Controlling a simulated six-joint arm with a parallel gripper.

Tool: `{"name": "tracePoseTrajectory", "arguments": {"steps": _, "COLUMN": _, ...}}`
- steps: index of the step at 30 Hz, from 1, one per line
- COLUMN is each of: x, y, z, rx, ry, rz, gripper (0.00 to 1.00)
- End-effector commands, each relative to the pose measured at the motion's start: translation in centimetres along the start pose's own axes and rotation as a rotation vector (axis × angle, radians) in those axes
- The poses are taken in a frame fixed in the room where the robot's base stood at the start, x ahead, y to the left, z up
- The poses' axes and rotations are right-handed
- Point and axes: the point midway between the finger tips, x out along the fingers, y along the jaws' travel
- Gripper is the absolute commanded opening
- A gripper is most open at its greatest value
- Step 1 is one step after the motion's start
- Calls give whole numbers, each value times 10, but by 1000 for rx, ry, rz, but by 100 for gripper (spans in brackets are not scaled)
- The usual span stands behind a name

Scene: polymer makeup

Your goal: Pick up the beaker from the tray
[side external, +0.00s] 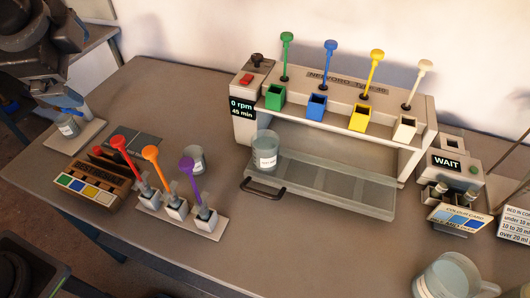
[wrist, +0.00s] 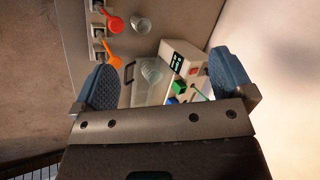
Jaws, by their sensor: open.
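A clear beaker (side external: 265,152) with a white label stands upright at the left end of the sliding tray (side external: 372,204), behind the tray's dark handle (side external: 262,188). In the wrist view the beaker (wrist: 151,72) shows between my fingers, some distance beyond them, with the pale tray (wrist: 143,97) around it. My gripper (wrist: 164,80) is open and empty, its two blue textured pads wide apart. It is well away from the beaker. In the side view my dark arm is at the upper left, and my fingers cannot be made out clearly.
The white machine (side external: 243,120) stands over the tray, with several coloured cups and dosing spoons. A second glass beaker (side external: 194,160) stands left of the tray, near a rack (side external: 150,208) with red, orange and purple spoons. A large glass vessel (side external: 452,276) is at front right.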

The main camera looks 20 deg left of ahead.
Motion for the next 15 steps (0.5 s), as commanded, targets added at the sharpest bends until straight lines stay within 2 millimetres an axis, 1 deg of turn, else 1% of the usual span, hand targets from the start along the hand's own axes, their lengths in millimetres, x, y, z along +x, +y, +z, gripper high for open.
{"name": "tracePoseTrajectory", "arguments": {"steps": 1, "x": 3, "y": -3, "z": -28, "rx": 178, "ry": -23, "rz": -34, "gripper": 99}}
{"name": "tracePoseTrajectory", "arguments": {"steps": 2, "x": 3, "y": -5, "z": -42, "rx": 279, "ry": -39, "rz": -59, "gripper": 99}}
{"name": "tracePoseTrajectory", "arguments": {"steps": 3, "x": 4, "y": -7, "z": -61, "rx": 412, "ry": -62, "rz": -94, "gripper": 99}}
{"name": "tracePoseTrajectory", "arguments": {"steps": 5, "x": 4, "y": -6, "z": -91, "rx": 602, "ry": -98, "rz": -148, "gripper": 99}}
{"name": "tracePoseTrajectory", "arguments": {"steps": 6, "x": 4, "y": -4, "z": -109, "rx": 713, "ry": -121, "rz": -181, "gripper": 99}}
{"name": "tracePoseTrajectory", "arguments": {"steps": 9, "x": 2, "y": 3, "z": -147, "rx": 930, "ry": -175, "rz": -255, "gripper": 99}}
{"name": "tracePoseTrajectory", "arguments": {"steps": 12, "x": 0, "y": 12, "z": -176, "rx": 1090, "ry": -221, "rz": -315, "gripper": 99}}
{"name": "tracePoseTrajectory", "arguments": {"steps": 15, "x": -3, "y": 23, "z": -201, "rx": 1219, "ry": -263, "rz": -366, "gripper": 99}}
